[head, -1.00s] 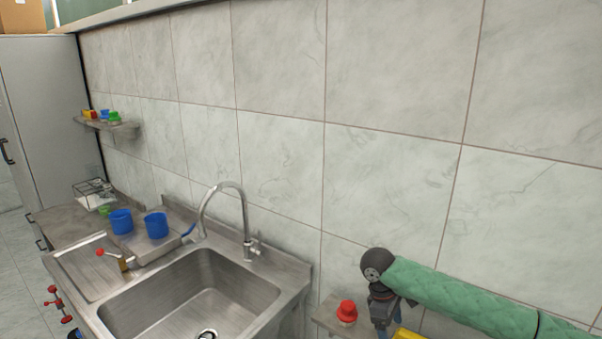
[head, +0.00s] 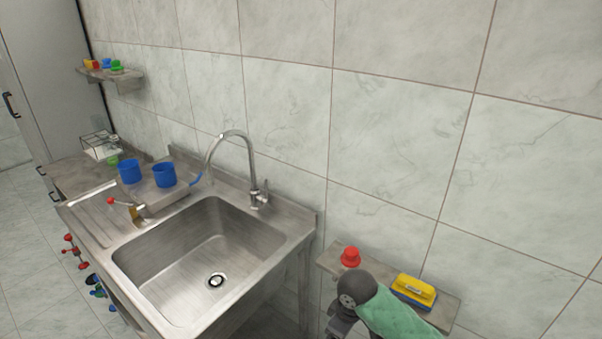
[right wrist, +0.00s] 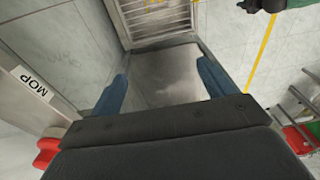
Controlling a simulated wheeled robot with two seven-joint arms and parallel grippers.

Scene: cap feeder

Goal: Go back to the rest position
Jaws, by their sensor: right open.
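My right arm shows at the bottom right of the head view, with a dark round wrist joint and a green quilted sleeve. It is in front of the small wall shelf (head: 450,312), and its fingers cannot be made out there. In the right wrist view my right gripper (right wrist: 162,88) has its two blue fingers spread wide apart with nothing between them. My left gripper is in neither view.
A red cap-like piece (head: 350,257) and a yellow-and-blue block (head: 413,291) sit on that shelf. A steel sink (head: 205,255) with a tall faucet (head: 250,165) stands left, with two blue cups (head: 129,171) behind. A MOP label (right wrist: 31,83) shows in the wrist view.

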